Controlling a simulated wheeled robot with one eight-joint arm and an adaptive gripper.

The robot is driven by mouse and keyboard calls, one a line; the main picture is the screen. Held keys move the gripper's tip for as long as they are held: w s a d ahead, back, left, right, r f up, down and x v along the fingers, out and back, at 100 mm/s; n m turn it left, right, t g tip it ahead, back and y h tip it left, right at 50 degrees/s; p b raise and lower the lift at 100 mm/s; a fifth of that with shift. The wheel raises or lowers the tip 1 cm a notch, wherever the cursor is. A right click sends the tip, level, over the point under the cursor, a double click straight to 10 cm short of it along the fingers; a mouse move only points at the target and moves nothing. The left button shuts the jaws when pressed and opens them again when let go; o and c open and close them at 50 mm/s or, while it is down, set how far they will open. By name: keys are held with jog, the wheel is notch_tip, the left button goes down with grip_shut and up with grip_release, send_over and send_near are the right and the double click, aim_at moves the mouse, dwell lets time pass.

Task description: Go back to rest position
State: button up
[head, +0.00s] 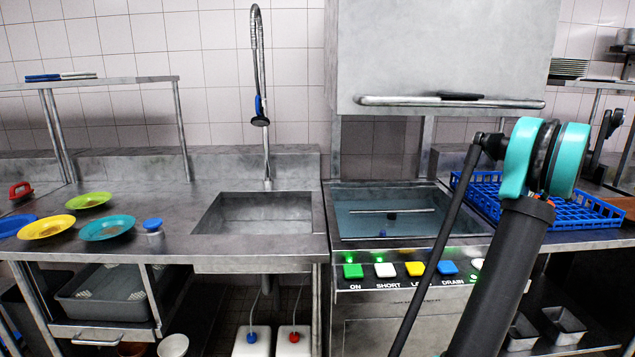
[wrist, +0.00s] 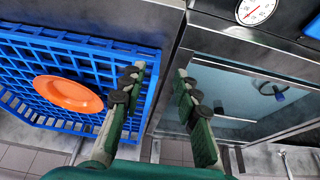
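My gripper (wrist: 161,74) shows in the wrist view with its two green fingers apart and nothing between them. It is above the strip between the blue rack and the sink-like basin of the machine. In the head view my arm rises at the right; I cannot make out the gripper there. An orange plate (wrist: 68,93) lies in the blue rack (wrist: 137,52), left of my gripper and apart from it. The blue rack (head: 596,218) also shows at the right in the head view, partly hidden by my arm; the plate does not show there.
The dishwasher hood (head: 440,50) is raised above its basin (head: 365,220). Lit buttons line the front panel (head: 383,285). Left are a sink (head: 260,210), a hanging spray hose (head: 259,100), and yellow (head: 46,227), green (head: 88,200), teal (head: 105,229) and blue (head: 14,226) plates.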

jog(key=w+a+f, duration=0.1)
jog(key=a+f, duration=0.1)
jog(key=a, duration=1.7)
jog(key=shift+g, duration=0.3)
jog(key=s+a+f, duration=0.3)
jog(key=s+a, duration=0.1)
jog(key=a, duration=0.4)
jog(key=s+a+f, duration=0.3)
jog(key=s+a, duration=0.2)
jog(key=a, duration=0.4)
jog(key=s+a+f, duration=0.3)
jog(key=s+a, duration=0.2)
jog(key=a, duration=0.4)
jog(key=shift+a+f, duration=0.1)
jog(key=shift+a, duration=0.15)
jog(key=s+a+f, duration=0.4)
jog(key=s, duration=0.3)
jog(key=s+a+f, duration=0.4)
jog(key=s, duration=0.4)
jog(key=shift+a+f, duration=0.3)
jog(key=shift+a, duration=0.05)
jog(key=shift+w, duration=0.1)
